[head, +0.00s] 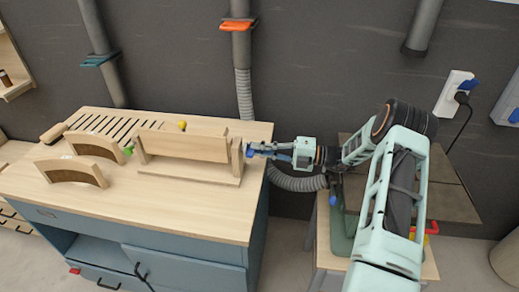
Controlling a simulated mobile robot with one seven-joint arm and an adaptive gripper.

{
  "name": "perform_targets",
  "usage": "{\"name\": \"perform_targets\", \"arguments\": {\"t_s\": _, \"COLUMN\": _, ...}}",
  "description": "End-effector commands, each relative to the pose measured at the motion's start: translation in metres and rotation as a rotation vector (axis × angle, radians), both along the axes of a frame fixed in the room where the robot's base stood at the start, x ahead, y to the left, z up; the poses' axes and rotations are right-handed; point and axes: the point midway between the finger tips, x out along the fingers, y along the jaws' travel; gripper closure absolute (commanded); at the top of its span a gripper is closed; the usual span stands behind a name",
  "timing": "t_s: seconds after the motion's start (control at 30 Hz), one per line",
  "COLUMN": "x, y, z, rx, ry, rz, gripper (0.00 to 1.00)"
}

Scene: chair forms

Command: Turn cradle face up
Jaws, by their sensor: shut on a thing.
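The wooden cradle (190,146) shows in the head view on the workbench. Its long flat side faces the camera, between upright end pieces over a flat base board (190,173). Which side of it is its face I cannot tell. My gripper (251,150) reaches in from the right at the cradle's right end and is shut there, level with the end piece. Its fingertips are small in the picture, and the exact part they hold is unclear.
A slatted panel (110,124) lies behind. A green knob (128,151) and a yellow knob (182,125) sit close to the cradle. The bench front is clear. A grey hose (244,92) hangs behind.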

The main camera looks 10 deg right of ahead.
Motion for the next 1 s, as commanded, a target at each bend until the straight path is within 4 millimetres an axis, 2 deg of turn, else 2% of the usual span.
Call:
{"name": "perform_targets", "arguments": {"t_s": 0.07, "x": -0.001, "y": 0.0, "z": -0.001, "rx": 0.002, "ry": 0.005, "rz": 0.0, "gripper": 1.0}}
{"name": "perform_targets", "arguments": {"t_s": 0.1, "x": -0.001, "y": 0.0, "z": -0.001, "rx": 0.002, "ry": 0.005, "rz": 0.0, "gripper": 0.9}}
{"name": "perform_targets", "arguments": {"t_s": 0.27, "x": -0.001, "y": 0.0, "z": -0.001, "rx": 0.001, "ry": 0.004, "rz": 0.0, "gripper": 0.73}}
{"name": "perform_targets", "arguments": {"t_s": 0.57, "x": -0.001, "y": -0.002, "z": 0.0, "rx": 0.0, "ry": 0.001, "rz": -0.001, "gripper": 0.73}}
{"name": "perform_targets", "arguments": {"t_s": 0.73, "x": -0.006, "y": -0.021, "z": -0.001, "rx": -0.001, "ry": 0.001, "rz": -0.003, "gripper": 0.73}}
{"name": "perform_targets", "arguments": {"t_s": 1.0, "x": -0.024, "y": -0.076, "z": -0.001, "rx": 0.001, "ry": 0.002, "rz": -0.004, "gripper": 0.73}}
